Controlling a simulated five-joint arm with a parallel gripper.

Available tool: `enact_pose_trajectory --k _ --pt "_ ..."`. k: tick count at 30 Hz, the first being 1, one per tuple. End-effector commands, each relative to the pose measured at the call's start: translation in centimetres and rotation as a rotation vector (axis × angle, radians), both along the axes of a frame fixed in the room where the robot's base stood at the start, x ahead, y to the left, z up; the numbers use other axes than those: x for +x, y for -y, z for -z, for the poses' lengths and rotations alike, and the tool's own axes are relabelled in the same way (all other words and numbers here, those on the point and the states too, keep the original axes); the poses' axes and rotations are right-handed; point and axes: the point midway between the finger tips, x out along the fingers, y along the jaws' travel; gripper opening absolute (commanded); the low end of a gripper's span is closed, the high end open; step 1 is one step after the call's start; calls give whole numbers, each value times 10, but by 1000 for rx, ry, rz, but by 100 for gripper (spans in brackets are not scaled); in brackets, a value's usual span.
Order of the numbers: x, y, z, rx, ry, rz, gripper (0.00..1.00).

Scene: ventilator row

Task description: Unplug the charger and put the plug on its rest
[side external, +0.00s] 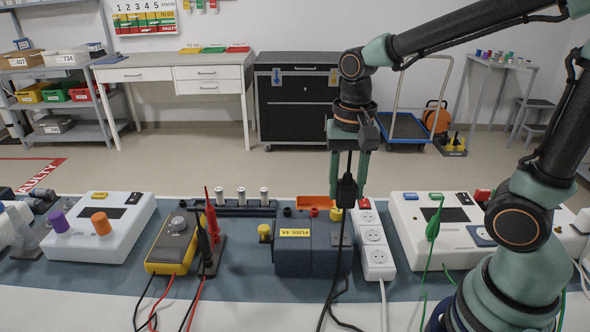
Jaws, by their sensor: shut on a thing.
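My gripper (348,178) points down and is shut on a black plug (347,191). The plug is upright, with a dark cord (340,262) running down from it past the dark blue box and over the front of the bench. A white socket strip (379,271) stands to the right of the plug, and its visible sockets are empty. The plug shows just left of the strip's far end; I cannot tell its exact height or whether it touches anything below. The dark blue box (290,262), labelled "FUSE 4A", stands left of the strip. I cannot make out the plug's rest for certain.
An orange tray (313,202) lies behind the blue box. A yellow meter (173,246) with red and black probes stands to the left. White instruments (133,214) stand at far left and right (408,225). A green clip lead (433,226) is near my arm.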

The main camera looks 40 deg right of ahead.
Motion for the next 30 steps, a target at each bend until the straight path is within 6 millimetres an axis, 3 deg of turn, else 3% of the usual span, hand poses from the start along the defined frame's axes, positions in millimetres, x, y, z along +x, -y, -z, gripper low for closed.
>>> enact_pose_trajectory --k 30 --pt "-1 -2 59 0 -1 0 0"
